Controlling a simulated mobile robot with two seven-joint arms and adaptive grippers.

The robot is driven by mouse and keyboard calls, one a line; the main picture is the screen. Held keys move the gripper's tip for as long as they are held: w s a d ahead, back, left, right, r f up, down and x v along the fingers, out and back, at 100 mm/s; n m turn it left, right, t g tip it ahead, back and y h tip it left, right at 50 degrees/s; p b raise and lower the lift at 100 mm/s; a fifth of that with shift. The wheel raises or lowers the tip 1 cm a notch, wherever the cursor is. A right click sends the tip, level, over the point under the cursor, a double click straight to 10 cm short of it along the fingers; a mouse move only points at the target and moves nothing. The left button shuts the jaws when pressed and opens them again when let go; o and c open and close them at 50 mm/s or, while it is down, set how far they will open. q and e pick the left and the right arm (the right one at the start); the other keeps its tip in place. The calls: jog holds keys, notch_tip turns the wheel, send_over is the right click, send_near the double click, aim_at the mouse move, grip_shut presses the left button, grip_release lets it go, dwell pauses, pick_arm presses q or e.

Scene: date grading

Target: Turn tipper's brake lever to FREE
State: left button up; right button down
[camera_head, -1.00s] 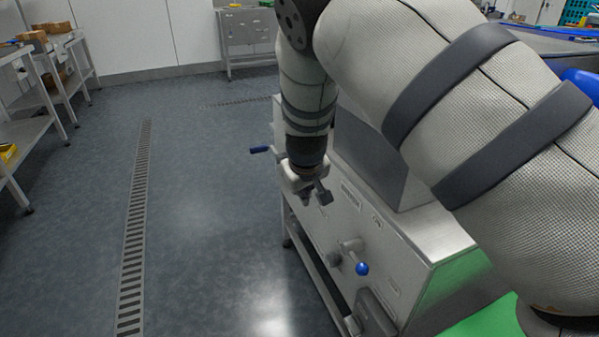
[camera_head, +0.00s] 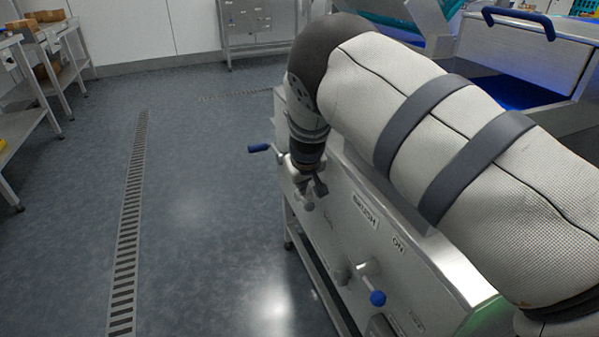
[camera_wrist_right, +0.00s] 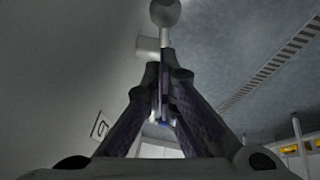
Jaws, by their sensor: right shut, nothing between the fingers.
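My right gripper (camera_head: 317,187) points down beside the front panel of a steel machine (camera_head: 440,270). Its fingers are together and empty, also in the right wrist view (camera_wrist_right: 163,85). A lever with a grey ball knob (camera_head: 308,205) is close to the fingertips; its pale ball also shows in the right wrist view (camera_wrist_right: 165,12), just beyond the fingers. Whether they touch, I cannot tell. Nearer on the panel is a lever with a blue ball knob (camera_head: 378,298). No FREE label is readable, and which lever is the brake I cannot tell. My left gripper is out of view.
A blue-handled crank (camera_head: 258,147) sticks out left of the machine. A floor drain (camera_head: 130,220) runs along the clear floor. A shelf rack (camera_head: 20,125) stands at the left, a steel cabinet (camera_head: 255,22) at the back. My right arm covers much of the machine's top.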

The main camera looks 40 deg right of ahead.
aim_at(306, 201)
jog(key=shift+s+d+f, duration=0.1)
jog(key=shift+s+f, duration=0.1)
jog(key=shift+f, duration=0.25)
jog(key=shift+s+d+f, duration=0.1)
jog(key=shift+s+f, duration=0.05)
jog(key=shift+f, duration=0.25)
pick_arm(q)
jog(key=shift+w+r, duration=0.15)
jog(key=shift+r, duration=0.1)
pick_arm(e)
jog(key=shift+s+f+t+p, duration=0.1)
jog(key=shift+s+t+p, duration=0.3)
jog(key=shift+t+p, duration=0.55)
jog(key=shift+s+a+f+t+h+p, duration=0.15)
jog(key=shift+s+f+t+h+p, duration=0.1)
jog(key=shift+f+h+p, duration=0.25)
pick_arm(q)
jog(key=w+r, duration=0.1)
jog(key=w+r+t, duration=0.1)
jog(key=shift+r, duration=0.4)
pick_arm(e)
jog(key=shift+s+a+f, duration=0.1)
jog(key=shift+s+f, duration=0.1)
jog(key=shift+f, duration=0.2)
